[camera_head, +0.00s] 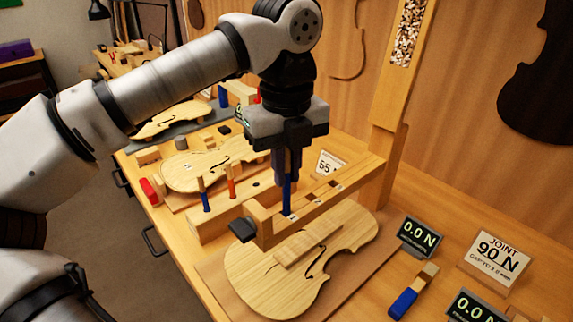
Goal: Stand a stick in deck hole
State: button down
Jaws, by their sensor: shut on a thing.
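My gripper (287,170) points straight down and is shut on a blue stick (288,196). The stick hangs upright below the jaws; its upper part is hidden between them. Its lower end is at the near-left end of the wooden deck (352,174), over or in the nearest hole there; I cannot tell how deep, or whether it touches. Farther along the deck, a middle hole (312,197) and a far hole (335,184) show. A blue stick (206,201) and an orange-red stick (231,186) stand upright in a wooden rack (212,226) to the left.
A violin plate (250,280) with a wooden bar lies below the deck. A dark knob (243,230) juts from the deck's near end. A tall post (390,150) rises at its far end. Displays reading 0.0 N (419,237) and a blue-tipped block (405,301) are on the right.

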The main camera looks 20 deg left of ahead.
aim_at(287, 199)
jog(key=shift+f+b, duration=2.75)
jog(key=shift+f, duration=0.65)
jog(key=shift+r, duration=0.2)
